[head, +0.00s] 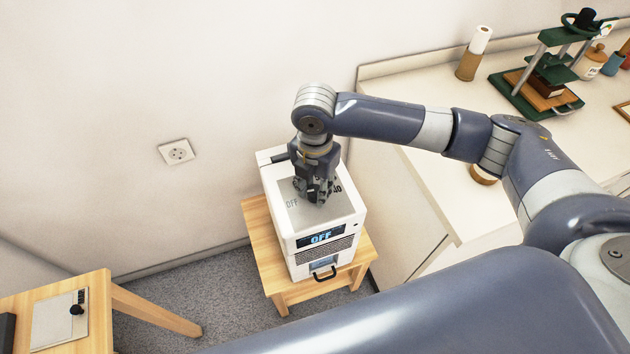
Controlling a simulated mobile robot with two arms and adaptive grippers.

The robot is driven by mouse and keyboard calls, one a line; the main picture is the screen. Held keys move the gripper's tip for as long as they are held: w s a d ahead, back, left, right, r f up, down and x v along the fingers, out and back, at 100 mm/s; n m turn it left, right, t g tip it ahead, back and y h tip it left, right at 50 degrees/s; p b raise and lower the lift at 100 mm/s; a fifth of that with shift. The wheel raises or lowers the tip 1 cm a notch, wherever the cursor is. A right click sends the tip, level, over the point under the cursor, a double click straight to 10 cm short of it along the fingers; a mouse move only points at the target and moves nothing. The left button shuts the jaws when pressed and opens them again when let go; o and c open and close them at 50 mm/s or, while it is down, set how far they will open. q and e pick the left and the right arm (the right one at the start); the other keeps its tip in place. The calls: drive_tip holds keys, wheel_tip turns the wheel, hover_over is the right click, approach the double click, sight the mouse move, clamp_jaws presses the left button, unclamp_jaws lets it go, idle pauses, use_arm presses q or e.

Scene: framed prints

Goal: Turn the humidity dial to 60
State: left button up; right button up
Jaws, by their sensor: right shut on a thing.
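The humidity device (345,221) is a white box on a small wooden stool. Its lit front display (321,238) reads OFF. Its grey top panel (300,219) carries a printed OFF at the left and a number at the right that looks like 40, partly covered. My right gripper (316,198) reaches down from above onto the middle of this panel. It is shut on the dial, which its fingers hide, so the dial's pointer cannot be read. My left gripper is not in view.
The wooden stool (258,246) stands beside a pale counter (430,180) at the right, holding a green press (545,70) and a paper roll (473,52). A wooden table (92,335) is at lower left. A wall socket (177,151) is at left.

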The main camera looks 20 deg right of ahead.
sight(315, 190)
drive_tip(key=m+p, duration=0.3)
drive_tip(key=p, duration=0.2)
drive_tip(key=m+p, duration=0.4)
drive_tip(key=p, duration=0.2)
drive_tip(key=shift+s+r+m, duration=0.1)
drive_tip(key=shift+r+m, duration=0.1)
drive_tip(key=shift+m, duration=0.1)
drive_tip(key=shift+f+m+p, duration=0.2)
drive_tip(key=shift+m+p, duration=1.1)
drive_tip(key=shift+m, duration=0.2)
drive_tip(key=o, duration=1.1)
wheel_tip(315, 190, up, 12)
drive_tip(key=shift+f, duration=0.1)
